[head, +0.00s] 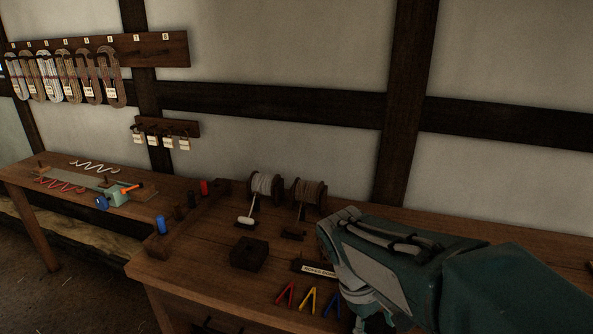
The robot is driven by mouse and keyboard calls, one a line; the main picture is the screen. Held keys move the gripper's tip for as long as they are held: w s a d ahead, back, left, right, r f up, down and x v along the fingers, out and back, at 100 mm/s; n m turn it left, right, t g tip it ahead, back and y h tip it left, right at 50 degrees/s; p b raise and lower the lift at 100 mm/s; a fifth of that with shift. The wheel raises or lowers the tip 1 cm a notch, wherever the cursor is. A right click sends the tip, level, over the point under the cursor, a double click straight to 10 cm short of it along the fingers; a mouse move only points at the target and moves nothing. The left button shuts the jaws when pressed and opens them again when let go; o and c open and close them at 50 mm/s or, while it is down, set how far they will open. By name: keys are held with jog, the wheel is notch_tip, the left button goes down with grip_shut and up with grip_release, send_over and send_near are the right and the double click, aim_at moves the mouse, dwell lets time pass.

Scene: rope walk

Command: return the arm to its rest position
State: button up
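My arm, teal and grey, reaches in from the lower right corner and spans the right part of the head view. Its rounded front end is over the bench (180,272), beside the small dark sign. The arm bends down there and runs out of the bottom edge. My gripper's fingers do not show, so whether they are open or shut, or hold anything, is not visible. The arm hides the bench top behind it.
Two reels (265,187) (309,193), a dark block (249,253), a dark sign (314,268) and red (286,293), yellow (308,300) and blue (331,304) clips are on the bench. A lower table (22,174) stands left. Rope hanks (70,76) hang from a wall rack (160,50).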

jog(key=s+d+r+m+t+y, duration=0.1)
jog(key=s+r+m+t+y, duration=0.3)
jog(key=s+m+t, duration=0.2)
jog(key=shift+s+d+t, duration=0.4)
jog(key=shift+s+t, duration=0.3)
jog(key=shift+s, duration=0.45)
